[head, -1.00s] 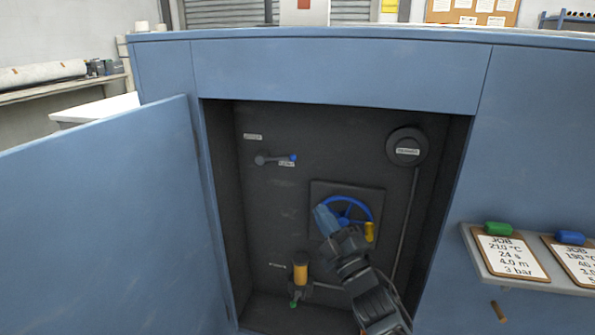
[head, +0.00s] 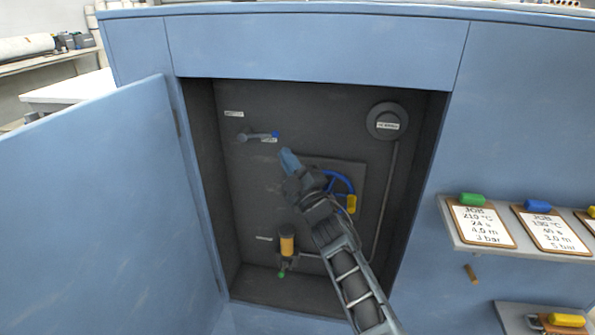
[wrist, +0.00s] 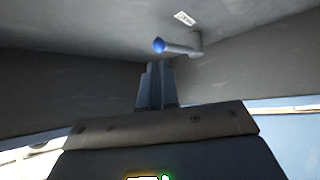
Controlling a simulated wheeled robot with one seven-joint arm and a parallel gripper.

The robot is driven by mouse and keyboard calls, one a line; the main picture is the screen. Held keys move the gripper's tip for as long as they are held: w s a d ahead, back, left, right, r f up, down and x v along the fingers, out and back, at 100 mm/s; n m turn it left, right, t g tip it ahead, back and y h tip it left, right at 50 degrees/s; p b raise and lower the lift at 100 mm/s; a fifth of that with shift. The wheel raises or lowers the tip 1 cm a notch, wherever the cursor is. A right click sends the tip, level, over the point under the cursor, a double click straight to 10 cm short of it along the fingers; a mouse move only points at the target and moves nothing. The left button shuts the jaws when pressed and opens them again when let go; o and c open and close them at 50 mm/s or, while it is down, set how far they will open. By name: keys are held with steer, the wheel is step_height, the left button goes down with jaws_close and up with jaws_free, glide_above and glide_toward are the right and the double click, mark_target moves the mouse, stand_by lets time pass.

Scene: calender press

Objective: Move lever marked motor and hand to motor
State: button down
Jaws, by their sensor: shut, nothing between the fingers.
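The lever (head: 255,136) is a short grey arm on the back panel of the open cabinet. It points right from its pivot and ends in a blue knob (head: 276,134). One small white label (head: 234,114) sits above the pivot and another (head: 270,140) sits by the knob; I cannot read either. My gripper (head: 287,155) is shut and empty, just below and right of the knob. In the wrist view the knob (wrist: 159,45) shows just beyond the closed fingertips (wrist: 153,66), with an apparent gap. The lever pivot (wrist: 196,43) is to its right there.
A blue handwheel with a yellow handle (head: 351,204) is partly behind my arm. A round dark dial (head: 387,122) is at upper right, and a yellow cylinder (head: 287,245) is low. The open blue door (head: 90,200) bounds the left. A card shelf (head: 490,236) is at right.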

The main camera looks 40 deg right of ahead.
mark_target(275, 136)
steer(key=shift+p+x, duration=0.3)
steer(key=shift+x, duration=1.9)
steer(key=shift+r, duration=0.15)
steer(key=shift+r+n+p, duration=0.3)
steer(key=shift+n+p, duration=0.2)
steer(key=shift+p, duration=0.15)
